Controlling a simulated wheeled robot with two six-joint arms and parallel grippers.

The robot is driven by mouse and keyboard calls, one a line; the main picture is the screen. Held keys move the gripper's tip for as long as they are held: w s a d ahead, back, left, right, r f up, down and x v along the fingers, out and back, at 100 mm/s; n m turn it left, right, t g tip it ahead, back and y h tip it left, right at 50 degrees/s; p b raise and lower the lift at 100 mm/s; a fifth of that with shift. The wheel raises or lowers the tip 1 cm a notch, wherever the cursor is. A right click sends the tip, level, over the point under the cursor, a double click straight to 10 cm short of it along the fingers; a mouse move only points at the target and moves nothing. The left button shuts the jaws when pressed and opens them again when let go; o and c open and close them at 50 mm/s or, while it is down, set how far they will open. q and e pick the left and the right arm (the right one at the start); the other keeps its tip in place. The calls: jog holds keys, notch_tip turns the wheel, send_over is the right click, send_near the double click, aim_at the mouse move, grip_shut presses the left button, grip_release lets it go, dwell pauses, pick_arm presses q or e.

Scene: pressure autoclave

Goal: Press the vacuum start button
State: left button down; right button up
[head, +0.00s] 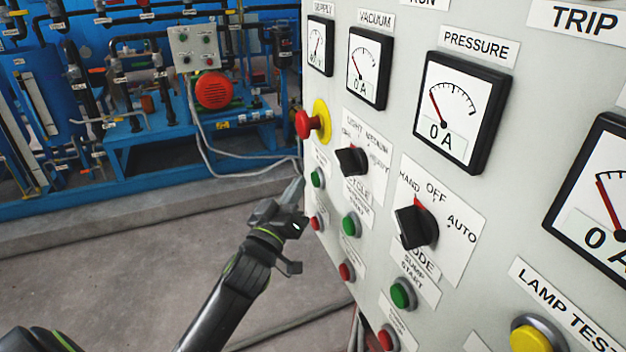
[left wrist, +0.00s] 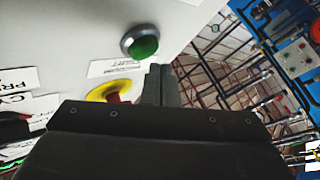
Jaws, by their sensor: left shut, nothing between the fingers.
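The control panel's left column has a small green button (head: 317,177) below the red emergency stop, with a label (head: 320,158) above it too small to read. By position this is probably the vacuum start button. My left gripper (head: 294,191) is shut and empty, just left of this button in the head view, fingers pointing up along the panel edge. In the left wrist view a green button (left wrist: 142,45) shows beyond my shut fingertips (left wrist: 160,70), apart from them in the picture; contact cannot be seen. My right gripper is not in view.
A red emergency stop (head: 306,124) on a yellow base is just above. A red button (head: 317,221) is below, a black selector (head: 351,160) and another green button (head: 351,225) to the right. Several gauges line the top. Open floor (head: 150,260) lies left of the panel.

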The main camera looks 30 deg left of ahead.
pick_arm(q)
jog(key=shift+w+d, duration=0.1)
jog(key=shift+w+d, duration=0.2)
jog(key=shift+w, duration=0.05)
